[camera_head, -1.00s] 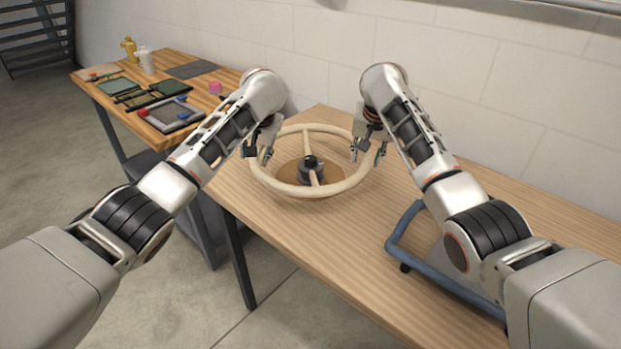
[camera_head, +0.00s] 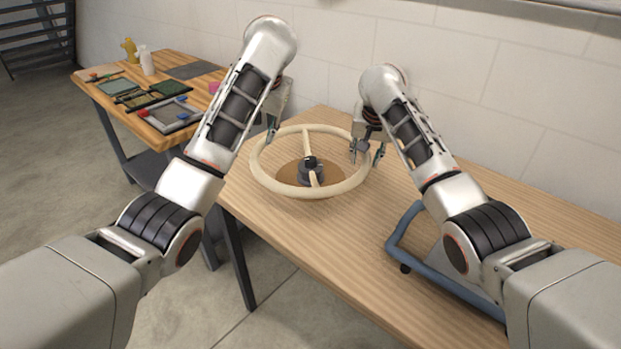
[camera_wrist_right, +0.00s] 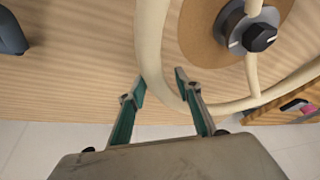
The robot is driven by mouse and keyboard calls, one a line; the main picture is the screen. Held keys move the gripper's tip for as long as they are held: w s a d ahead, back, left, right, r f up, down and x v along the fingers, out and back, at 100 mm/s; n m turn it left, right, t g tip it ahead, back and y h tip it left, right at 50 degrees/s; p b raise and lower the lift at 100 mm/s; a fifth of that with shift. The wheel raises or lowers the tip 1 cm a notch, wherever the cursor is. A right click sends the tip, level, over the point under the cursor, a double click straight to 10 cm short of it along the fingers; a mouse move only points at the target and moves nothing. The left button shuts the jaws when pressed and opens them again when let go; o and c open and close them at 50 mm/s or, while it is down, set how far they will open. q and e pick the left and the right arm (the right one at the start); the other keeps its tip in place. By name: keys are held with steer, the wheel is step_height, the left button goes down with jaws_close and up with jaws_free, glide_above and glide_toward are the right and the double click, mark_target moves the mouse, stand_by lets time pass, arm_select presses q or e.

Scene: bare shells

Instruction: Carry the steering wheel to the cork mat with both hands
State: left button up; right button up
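The steering wheel (camera_head: 257,182), a cream ring with cream spokes and a dark hub, lies flat over the round brown cork mat (camera_head: 288,173) on the wooden table. The mat shows inside the ring; I cannot tell whether the wheel touches it. My right gripper (camera_head: 366,156) is open at the wheel's right rim. In the right wrist view its fingertips (camera_wrist_right: 160,84) are apart with the rim (camera_wrist_right: 150,45) between them.
A blue tubular frame (camera_head: 400,238) stands on the table at the right. A second table (camera_head: 195,88) at the back left holds trays, bottles and a pink item (camera_head: 214,87). A pale block wall (camera_head: 455,75) runs behind. The table's front middle is clear.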

steer(key=v, duration=1.2)
steer(key=shift+s, duration=0.1)
